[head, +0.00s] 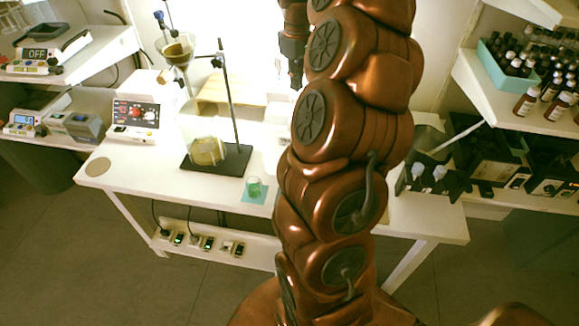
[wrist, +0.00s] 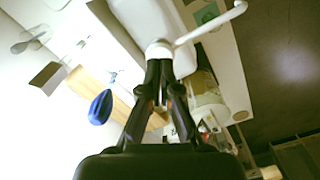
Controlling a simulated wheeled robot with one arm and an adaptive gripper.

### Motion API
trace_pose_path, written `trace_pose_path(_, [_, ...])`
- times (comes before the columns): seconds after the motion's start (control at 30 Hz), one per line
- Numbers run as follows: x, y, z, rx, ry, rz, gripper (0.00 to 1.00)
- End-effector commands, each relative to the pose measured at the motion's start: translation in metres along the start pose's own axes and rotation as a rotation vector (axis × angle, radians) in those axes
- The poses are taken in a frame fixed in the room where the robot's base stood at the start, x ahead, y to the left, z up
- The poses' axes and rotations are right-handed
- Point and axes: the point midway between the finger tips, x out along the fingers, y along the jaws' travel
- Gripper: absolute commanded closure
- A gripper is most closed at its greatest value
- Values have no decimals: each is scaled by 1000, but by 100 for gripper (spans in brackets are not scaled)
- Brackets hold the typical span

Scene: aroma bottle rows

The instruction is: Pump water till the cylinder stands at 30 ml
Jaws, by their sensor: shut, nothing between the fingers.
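A white dispenser bottle with a pump head (wrist: 159,48) and a long curved spout (wrist: 212,24) fills the top of the wrist view. In the head view a pale part of it (head: 284,140) shows beside my arm, which hides the rest. My gripper (wrist: 160,66) is shut and empty, its fingertips at the pump head; I cannot tell whether they press on it. In the head view the gripper (head: 296,82) points down above the bench. A small clear vessel (head: 254,187), likely the cylinder, stands on a teal mat (head: 246,197). Its level is too small to read.
A stand (head: 232,120) with a funnel (head: 178,52) rises over a large glass vessel (head: 207,151) to the left. A white device with a red panel (head: 138,112) is farther left. Shelves of dark bottles (head: 525,105) and black equipment (head: 475,150) lie to the right.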

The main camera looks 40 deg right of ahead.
Motion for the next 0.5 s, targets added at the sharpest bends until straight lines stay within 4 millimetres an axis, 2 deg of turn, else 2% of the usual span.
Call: trace_pose_path(0.5, [4, 0, 0, 0, 0, 0, 100])
